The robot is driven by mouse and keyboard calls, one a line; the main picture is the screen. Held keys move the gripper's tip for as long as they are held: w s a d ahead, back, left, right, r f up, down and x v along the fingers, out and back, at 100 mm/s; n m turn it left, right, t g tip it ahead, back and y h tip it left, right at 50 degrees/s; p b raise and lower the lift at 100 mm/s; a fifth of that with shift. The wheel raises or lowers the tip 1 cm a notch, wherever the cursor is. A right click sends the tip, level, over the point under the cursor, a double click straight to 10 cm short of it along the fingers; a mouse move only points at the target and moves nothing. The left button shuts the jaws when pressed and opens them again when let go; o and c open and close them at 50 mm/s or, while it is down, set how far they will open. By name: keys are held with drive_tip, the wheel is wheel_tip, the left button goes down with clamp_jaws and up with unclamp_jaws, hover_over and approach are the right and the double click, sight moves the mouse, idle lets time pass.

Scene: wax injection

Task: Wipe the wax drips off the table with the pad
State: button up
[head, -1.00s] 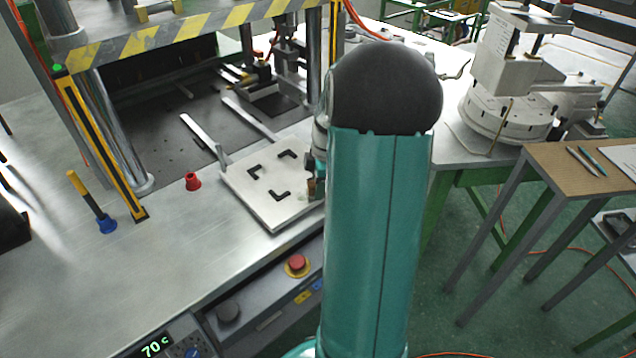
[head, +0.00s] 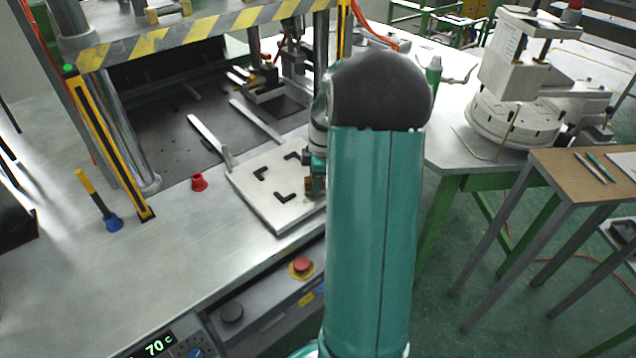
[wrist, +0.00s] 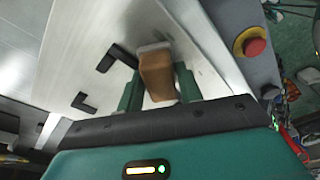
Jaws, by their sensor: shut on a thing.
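A brown pad (wrist: 157,78) with a pale edge is clamped between the two green fingers of my gripper (wrist: 158,88) in the wrist view. The head view shows my gripper (head: 317,172) and a small part of the pad (head: 308,185) at the right side of a pale plate (head: 262,208) on the metal table (head: 130,265). The pad is at or just above the plate; I cannot tell whether it touches. The plate also fills the middle of the wrist view (wrist: 90,55). I cannot clearly make out wax drips. My arm hides the plate's right edge.
Black corner brackets (head: 283,196) sit on the plate. A press with a striped beam (head: 205,28) stands behind it. A red cup (head: 198,182) and a blue-based handle (head: 108,222) stand to the left. A red button (head: 301,266) is on the front panel.

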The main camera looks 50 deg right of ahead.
sight(309, 205)
drive_tip(key=shift+w+a, duration=0.45)
drive_tip(key=shift+a, duration=0.2)
drive_tip(key=shift+s+a, duration=0.15)
drive_tip(key=shift+s, duration=0.95)
drive_tip(key=shift+s+a, duration=0.1)
drive_tip(key=shift+s, duration=0.95)
drive_tip(key=shift+a+f, duration=0.2)
drive_tip(key=shift+a, duration=0.45)
drive_tip(key=shift+w+d, duration=0.15)
drive_tip(key=shift+w, duration=1.85)
drive_tip(key=shift+w+a+r, duration=0.1)
drive_tip(key=shift+w+a, duration=0.05)
drive_tip(key=shift+a, duration=0.6)
drive_tip(key=shift+c, duration=1.2)
drive_tip(key=shift+s+a, duration=0.2)
drive_tip(key=shift+s, duration=1.8)
drive_tip(key=shift+d, duration=0.1)
